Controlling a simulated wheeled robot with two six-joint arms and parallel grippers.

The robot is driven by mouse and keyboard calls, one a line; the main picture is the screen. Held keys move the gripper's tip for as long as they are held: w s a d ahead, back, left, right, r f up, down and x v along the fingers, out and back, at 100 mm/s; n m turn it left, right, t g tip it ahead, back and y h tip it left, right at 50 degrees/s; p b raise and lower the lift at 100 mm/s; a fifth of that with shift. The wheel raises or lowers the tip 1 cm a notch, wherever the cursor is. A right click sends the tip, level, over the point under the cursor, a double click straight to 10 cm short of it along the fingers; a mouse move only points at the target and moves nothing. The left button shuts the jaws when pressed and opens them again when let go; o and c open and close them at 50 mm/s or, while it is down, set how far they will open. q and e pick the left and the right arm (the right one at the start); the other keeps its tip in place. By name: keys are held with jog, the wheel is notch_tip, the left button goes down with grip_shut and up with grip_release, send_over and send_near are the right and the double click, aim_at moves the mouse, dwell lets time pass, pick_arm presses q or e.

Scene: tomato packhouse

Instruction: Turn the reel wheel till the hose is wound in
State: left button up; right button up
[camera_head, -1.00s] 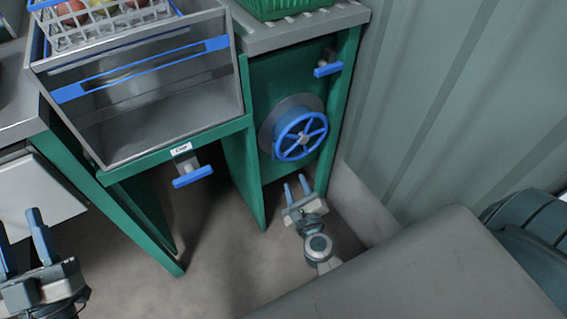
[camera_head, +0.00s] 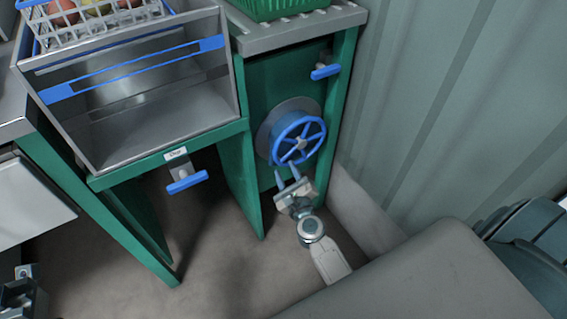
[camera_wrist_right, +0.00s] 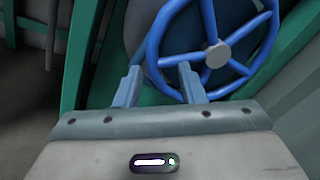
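The blue spoked reel wheel (camera_head: 299,140) is mounted on a grey round drum (camera_head: 266,128) on a green panel. It also fills the upper part of the right wrist view (camera_wrist_right: 211,52). My right gripper (camera_head: 287,174) is at the wheel's lower edge, its two fingers apart. In the right wrist view the gripper (camera_wrist_right: 159,70) has its fingertips by the lower left rim, which overlaps the gap between them; contact cannot be told. No hose can be made out. Part of my left gripper shows at the lower left corner; its fingertips are out of view.
A blue-handled tap (camera_head: 325,71) is above the wheel, and another blue handle (camera_head: 187,181) hangs under the steel basin (camera_head: 160,110). Green side panels (camera_head: 243,185) flank the reel bay. A corrugated wall (camera_head: 430,110) stands at right.

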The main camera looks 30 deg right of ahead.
aim_at(282, 162)
jog(key=shift+w+d, duration=0.15)
jog(key=shift+w, duration=0.6)
jog(key=shift+w+d, duration=0.1)
jog(key=shift+w, duration=0.65)
jog(key=shift+c, duration=0.5)
grip_shut()
jog(key=shift+a+r+m+p, duration=0.1)
jog(key=shift+r+m+p, duration=0.2)
jog(key=shift+p, duration=0.3)
